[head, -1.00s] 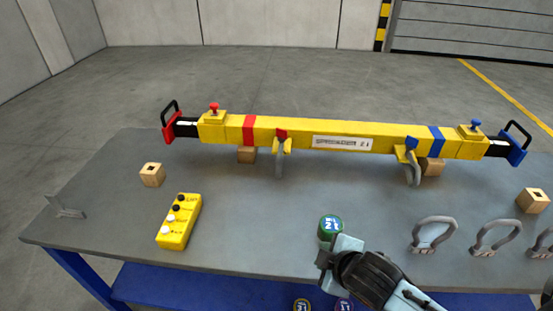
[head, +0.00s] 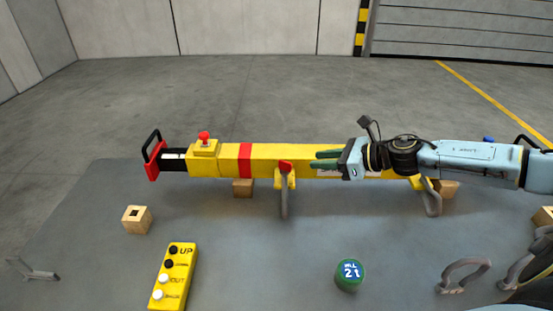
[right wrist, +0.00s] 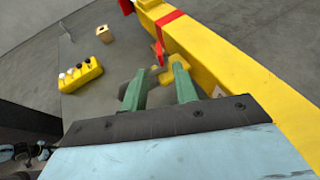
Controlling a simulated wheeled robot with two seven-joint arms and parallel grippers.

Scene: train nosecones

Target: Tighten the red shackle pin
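The red shackle pin (head: 285,167) sits at the yellow lug on the front of the yellow beam (head: 325,153), with a grey shackle (head: 284,203) hanging below it. My right gripper (head: 313,160) reaches in from the right in front of the beam, its green fingers pointing left at the pin, a short gap away. It is open and empty. In the right wrist view the pin (right wrist: 158,57) shows beyond the gap between the fingertips (right wrist: 157,80). My left gripper is not in view.
A yellow button box (head: 173,278) and a wooden block (head: 137,220) stand at left on the grey table (head: 230,250). A green can (head: 350,275) stands in front. Another shackle (head: 432,203) hangs at right, and loose shackles (head: 463,275) stand at front right.

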